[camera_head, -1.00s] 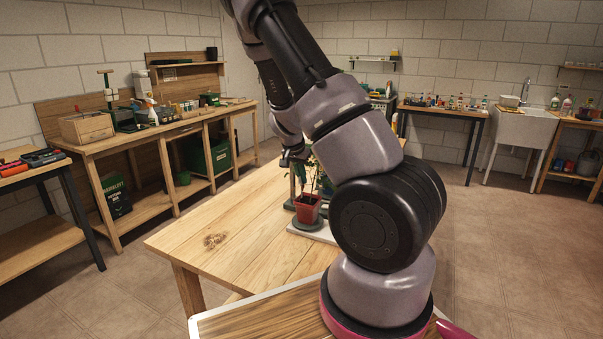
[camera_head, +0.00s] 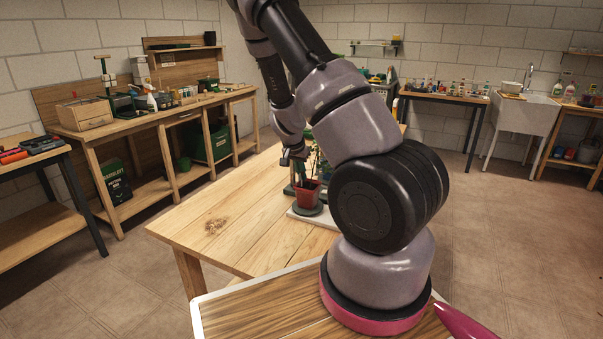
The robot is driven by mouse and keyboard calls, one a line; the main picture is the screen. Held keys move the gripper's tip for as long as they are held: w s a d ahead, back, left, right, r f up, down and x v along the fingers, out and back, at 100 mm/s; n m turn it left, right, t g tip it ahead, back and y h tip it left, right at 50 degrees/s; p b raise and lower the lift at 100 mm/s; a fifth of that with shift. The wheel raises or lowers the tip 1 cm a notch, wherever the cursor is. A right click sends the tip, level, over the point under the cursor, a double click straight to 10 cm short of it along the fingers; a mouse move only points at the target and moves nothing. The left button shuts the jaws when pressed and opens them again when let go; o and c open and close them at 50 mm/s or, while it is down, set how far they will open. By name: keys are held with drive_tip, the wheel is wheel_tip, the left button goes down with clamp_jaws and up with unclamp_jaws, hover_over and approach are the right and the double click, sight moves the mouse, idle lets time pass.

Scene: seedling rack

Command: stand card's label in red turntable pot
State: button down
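A red pot (camera_head: 307,195) with a green plant stands on a dark round turntable (camera_head: 308,210) on the wooden table. My gripper (camera_head: 296,168) is over the pot's left side, close to the plant's stem. Its fingers are small and dark against the leaves, so I cannot see whether they are open or hold a label. No card or label can be made out. My arm hides the area right of the pot.
The turntable sits on a pale board (camera_head: 313,219) on the wooden table (camera_head: 235,235). The left part of this table is bare. A workbench (camera_head: 165,124) with tools and boxes stands behind at the left. A sink (camera_head: 522,123) and side tables stand at the back right.

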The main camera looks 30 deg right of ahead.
drive_tip(key=c, duration=1)
unclamp_jaws()
drive_tip(key=v, duration=1)
drive_tip(key=shift+a+r, duration=0.2)
drive_tip(key=shift+r, duration=0.1)
drive_tip(key=shift+s, duration=0.1)
